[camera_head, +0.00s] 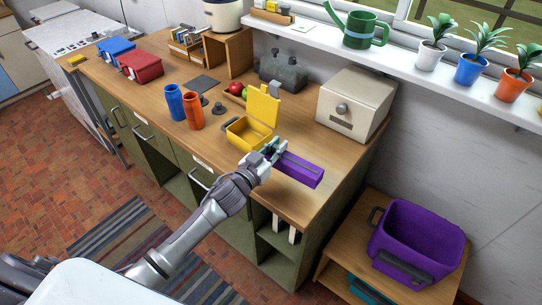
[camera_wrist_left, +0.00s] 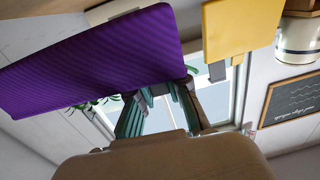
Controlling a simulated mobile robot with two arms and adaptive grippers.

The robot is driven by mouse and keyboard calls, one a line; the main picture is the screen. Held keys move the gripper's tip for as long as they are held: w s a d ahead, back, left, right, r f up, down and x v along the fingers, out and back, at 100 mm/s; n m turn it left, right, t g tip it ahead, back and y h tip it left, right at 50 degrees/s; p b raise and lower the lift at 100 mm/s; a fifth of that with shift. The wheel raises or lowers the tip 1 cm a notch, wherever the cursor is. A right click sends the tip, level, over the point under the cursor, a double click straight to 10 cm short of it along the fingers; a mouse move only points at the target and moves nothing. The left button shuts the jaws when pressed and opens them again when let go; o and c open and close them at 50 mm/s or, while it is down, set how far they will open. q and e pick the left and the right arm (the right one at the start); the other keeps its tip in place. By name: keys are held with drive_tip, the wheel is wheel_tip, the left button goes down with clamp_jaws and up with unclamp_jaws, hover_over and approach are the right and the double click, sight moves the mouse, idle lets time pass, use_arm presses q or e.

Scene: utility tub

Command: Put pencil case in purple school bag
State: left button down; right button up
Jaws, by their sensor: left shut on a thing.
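The purple pencil case (camera_head: 300,170) is a long box shape above the right end of the wooden counter. My left gripper (camera_head: 272,150) is shut on its left end. In the left wrist view the pencil case (camera_wrist_left: 95,60) fills the upper left, and the fingers (camera_wrist_left: 160,100) meet its lower edge. I cannot tell whether it is clear of the counter. The purple school bag (camera_head: 384,247) stands open at the top, with dark handles, on a lower wooden stand at the right. My right gripper is not in view.
An open yellow box (camera_head: 245,134) with its lid up stands just left of the gripper. Orange (camera_head: 194,111) and blue (camera_head: 174,102) cylinders stand further left. A cream box (camera_head: 352,103) is behind. A teal item (camera_head: 367,290) lies below the bag.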

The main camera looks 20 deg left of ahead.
sight(270, 154)
use_arm(q)
drive_tip(key=shift+s+a+f, duration=0.25)
drive_tip(key=shift+a+f, duration=0.25)
drive_tip(key=shift+a, duration=0.25)
wheel_tip(270, 154, down, 2)
drive_tip(key=shift+f, duration=0.1)
drive_tip(key=shift+f+p, duration=0.35)
drive_tip(key=shift+f, duration=0.4)
drive_tip(key=shift+f, duration=0.1)
drive_tip(key=c, duration=1.6)
unclamp_jaws()
drive_tip(key=shift+f, duration=0.1)
drive_tip(key=o, duration=0.5)
drive_tip(key=shift+c, duration=0.2)
drive_tip(key=shift+b, duration=0.3)
